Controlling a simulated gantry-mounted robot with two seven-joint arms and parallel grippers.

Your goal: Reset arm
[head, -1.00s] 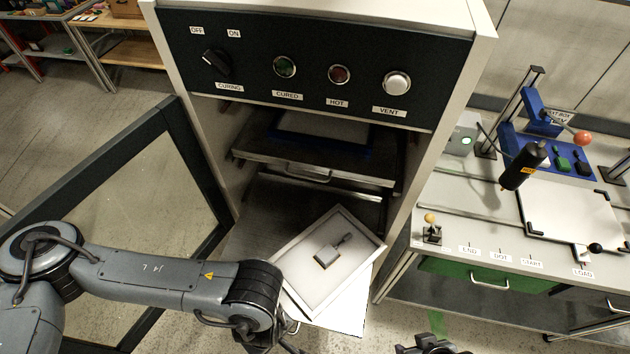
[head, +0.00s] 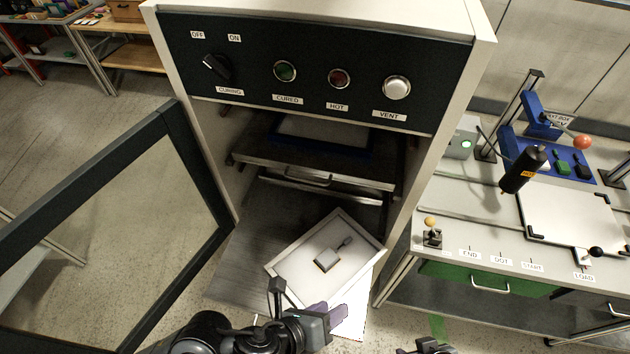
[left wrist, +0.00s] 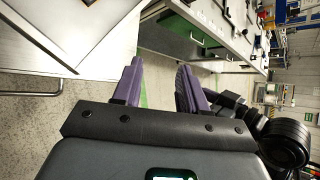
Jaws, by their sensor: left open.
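My left gripper (head: 325,312) is at the bottom centre of the head view, just below a white tray (head: 300,285) with raised edges. Its purple fingers also show in the left wrist view (left wrist: 160,88), spread apart with nothing between them. The tray sits tilted low in front of the cabinet and holds a small grey part with a stem (head: 328,258). The tray's corner shows at the upper left of the left wrist view (left wrist: 100,30). A piece of my right gripper (head: 426,348) shows at the bottom edge; its fingers cannot be made out.
The curing cabinet (head: 320,75) stands open, its glass door (head: 110,215) swung out to the left. A shelf with a handle (head: 310,170) is inside.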

